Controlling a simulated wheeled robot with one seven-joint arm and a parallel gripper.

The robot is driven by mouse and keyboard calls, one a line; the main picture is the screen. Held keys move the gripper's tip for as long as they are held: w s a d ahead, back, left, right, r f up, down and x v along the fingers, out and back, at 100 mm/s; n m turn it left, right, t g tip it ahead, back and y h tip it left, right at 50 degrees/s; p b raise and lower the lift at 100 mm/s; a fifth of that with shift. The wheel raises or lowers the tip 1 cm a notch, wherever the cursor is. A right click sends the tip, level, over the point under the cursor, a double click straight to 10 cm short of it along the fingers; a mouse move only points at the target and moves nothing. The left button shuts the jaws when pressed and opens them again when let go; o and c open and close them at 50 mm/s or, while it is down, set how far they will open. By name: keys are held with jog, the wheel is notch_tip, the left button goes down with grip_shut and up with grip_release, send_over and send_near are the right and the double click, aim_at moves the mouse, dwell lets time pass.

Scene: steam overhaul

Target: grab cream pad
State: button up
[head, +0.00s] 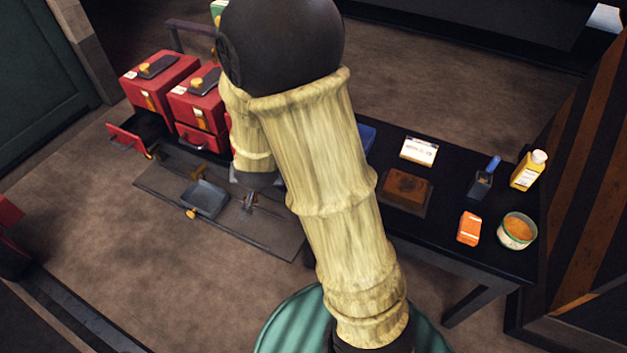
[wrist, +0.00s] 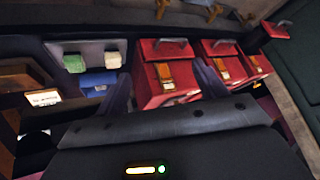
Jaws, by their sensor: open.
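The cream pad (wrist: 113,60) shows in the wrist view, beside a green pad (wrist: 74,63) and above a blue piece (wrist: 98,82), on a pale grey holder (wrist: 88,47). My gripper (wrist: 165,88) is open, with its two dark fingers spread at the middle of the wrist view. The cream pad appears just left of the left finger, apart from it. Nothing shows between the fingers except a red box behind them. In the head view my arm covers the area of the pads, and only an edge of the blue piece (head: 367,136) shows.
Red boxes (head: 158,79) stand at the left, one drawer (head: 128,138) pulled out. The black table (head: 450,208) holds a white card (head: 418,150), brown block (head: 407,188), orange block (head: 469,229), tub (head: 517,232) and yellow bottle (head: 528,171). A grey pan (head: 204,198) lies left of my arm.

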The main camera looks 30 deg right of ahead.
jog(key=d+f+m+t+h+b, duration=0.1)
jog(key=d+f+m+h+b, duration=0.1)
jog(key=f+h+b, duration=0.3)
jog(key=w+d+f+m+t+h+b, duration=0.1)
jog(key=d+f+m+h+b, duration=0.2)
jog(key=f+h+b, duration=0.3)
notch_tip(320, 180, down, 5)
jog(key=shift+w+d+f+t+b, duration=0.1)
jog(key=shift+w+d+t+b, duration=0.1)
jog(key=shift+w+t+b, duration=0.15)
jog(key=b+x, duration=0.1)
jog(key=x, duration=1.1)
jog(key=shift+d, duration=0.2)
jog(key=shift+b, duration=0.3)
jog(key=b+x, duration=0.1)
jog(key=x, duration=0.4)
jog(key=shift+s+d, duration=0.15)
jog(key=shift+d, duration=0.1)
